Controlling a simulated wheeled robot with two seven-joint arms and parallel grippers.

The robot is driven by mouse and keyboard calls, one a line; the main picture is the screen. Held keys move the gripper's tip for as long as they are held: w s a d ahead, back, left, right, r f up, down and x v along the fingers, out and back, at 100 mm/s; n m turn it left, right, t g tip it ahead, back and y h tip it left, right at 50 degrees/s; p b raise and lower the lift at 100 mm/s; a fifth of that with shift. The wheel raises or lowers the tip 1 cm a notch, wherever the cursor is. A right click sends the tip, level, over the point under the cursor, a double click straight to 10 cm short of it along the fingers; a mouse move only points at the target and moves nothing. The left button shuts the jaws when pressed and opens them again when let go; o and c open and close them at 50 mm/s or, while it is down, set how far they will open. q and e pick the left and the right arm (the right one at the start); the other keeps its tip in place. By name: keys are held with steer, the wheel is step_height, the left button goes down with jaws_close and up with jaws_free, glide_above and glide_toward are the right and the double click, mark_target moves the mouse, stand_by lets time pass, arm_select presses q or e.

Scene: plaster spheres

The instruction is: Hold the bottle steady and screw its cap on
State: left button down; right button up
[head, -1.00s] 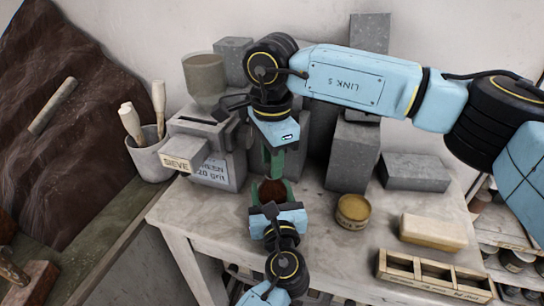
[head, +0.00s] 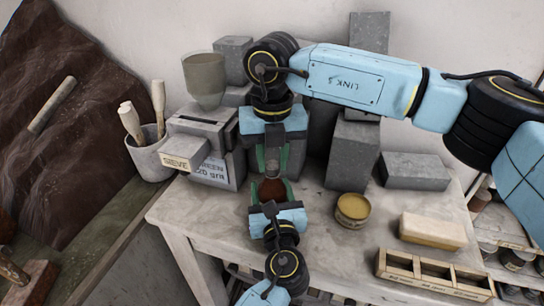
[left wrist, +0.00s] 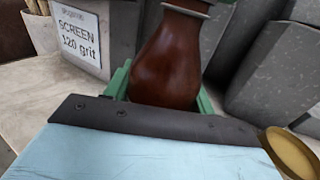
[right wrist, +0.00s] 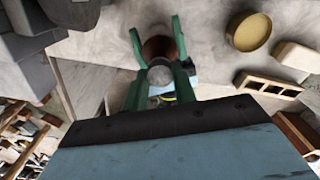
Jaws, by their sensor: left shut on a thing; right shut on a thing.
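The reddish-brown bottle (head: 270,190) stands upright between the green fingers of my left gripper (head: 272,196), which is shut on its body. In the left wrist view the rounded bottle (left wrist: 168,62) shows with a grey ring (left wrist: 188,9) at its neck. My right gripper (head: 271,160) points down directly above the bottle, shut on the cap. In the right wrist view the cap (right wrist: 160,73) is a grey disc between the green fingers, in line with the bottle (right wrist: 157,47). Whether the cap's threads are engaged cannot be told.
A yellow-lidded round tin (head: 353,208), a pale block (head: 433,231) and a wooden compartment tray (head: 434,272) lie to the right on the table (head: 310,230). Grey blocks (head: 353,155) stand close behind. The sieve box (head: 205,150) and brush pot (head: 150,155) are left.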

steer(key=m, duration=1.9)
steer(key=a+m, duration=0.1)
steer(key=shift+s+m, duration=0.25)
steer(key=shift+m, duration=0.05)
steer(key=shift+a+m, duration=0.1)
steer(key=shift+m, duration=0.6)
steer(key=shift+w+d+m, duration=0.1)
steer(key=shift+d+m, duration=0.4)
steer(key=shift+m, duration=0.2)
